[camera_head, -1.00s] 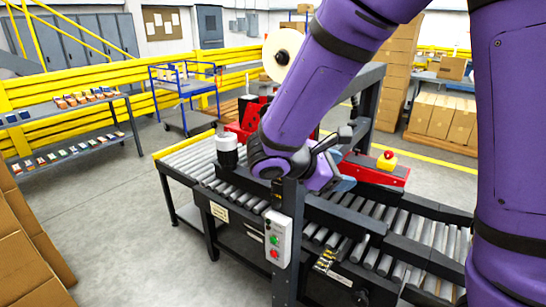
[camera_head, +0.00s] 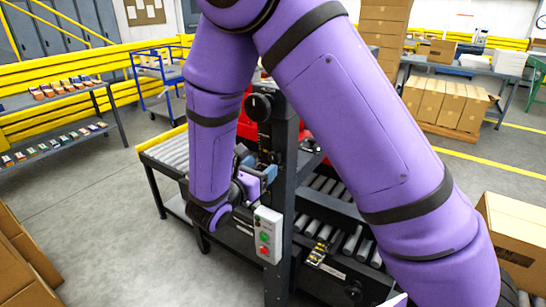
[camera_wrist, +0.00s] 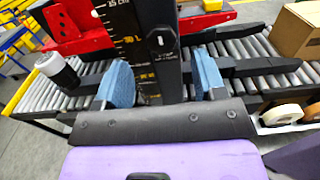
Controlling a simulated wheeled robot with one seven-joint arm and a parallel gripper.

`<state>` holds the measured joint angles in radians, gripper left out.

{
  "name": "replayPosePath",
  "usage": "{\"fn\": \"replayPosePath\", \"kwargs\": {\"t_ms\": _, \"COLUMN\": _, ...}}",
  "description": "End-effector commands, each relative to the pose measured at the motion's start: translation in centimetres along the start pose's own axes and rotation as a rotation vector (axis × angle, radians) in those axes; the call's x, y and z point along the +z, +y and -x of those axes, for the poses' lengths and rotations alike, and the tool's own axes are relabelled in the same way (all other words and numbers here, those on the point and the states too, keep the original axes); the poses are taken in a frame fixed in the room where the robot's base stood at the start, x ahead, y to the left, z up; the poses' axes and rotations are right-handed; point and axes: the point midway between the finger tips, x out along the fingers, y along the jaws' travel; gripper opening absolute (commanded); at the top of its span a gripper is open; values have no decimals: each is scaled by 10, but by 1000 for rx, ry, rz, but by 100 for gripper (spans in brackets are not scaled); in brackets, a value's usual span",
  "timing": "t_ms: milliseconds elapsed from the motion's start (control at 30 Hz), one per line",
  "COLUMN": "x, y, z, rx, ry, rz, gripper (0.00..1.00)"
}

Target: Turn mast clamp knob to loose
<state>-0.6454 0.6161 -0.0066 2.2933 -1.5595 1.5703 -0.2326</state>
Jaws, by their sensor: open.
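The mast (camera_head: 285,165) is a dark upright post with a printed scale beside the conveyor. A round black clamp knob (camera_head: 259,107) sticks out from its upper part. In the wrist view a dark knob with a short white mark (camera_wrist: 161,40) sits on the mast, right of the yellow-and-white scale (camera_wrist: 128,40). My gripper (camera_head: 256,166) is beside the mast, below the knob. In the wrist view my gripper (camera_wrist: 163,80) has its two blue fingers wide apart, one on each side of the mast in the picture. The knob lies beyond the fingertips, not between the pads.
A control box (camera_head: 267,236) with green and red buttons is fixed to the post just below my gripper. The roller conveyor (camera_wrist: 240,52) runs behind the mast. A black-and-white cylinder (camera_wrist: 57,70) stands on the rollers at left. A carton (camera_wrist: 298,30) is at right.

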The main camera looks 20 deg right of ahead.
Motion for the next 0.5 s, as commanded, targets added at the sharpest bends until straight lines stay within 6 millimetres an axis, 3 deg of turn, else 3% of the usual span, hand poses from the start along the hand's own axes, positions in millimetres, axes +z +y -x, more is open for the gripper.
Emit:
{"fn": "replayPosePath", "kwargs": {"t_ms": 200, "x": 0, "y": -1, "z": -39, "rx": -3, "ry": 0, "rz": 0, "gripper": 64}}
{"fn": "replayPosePath", "kwargs": {"t_ms": 500, "x": 0, "y": 0, "z": -65, "rx": -1, "ry": 1, "rz": 0, "gripper": 64}}
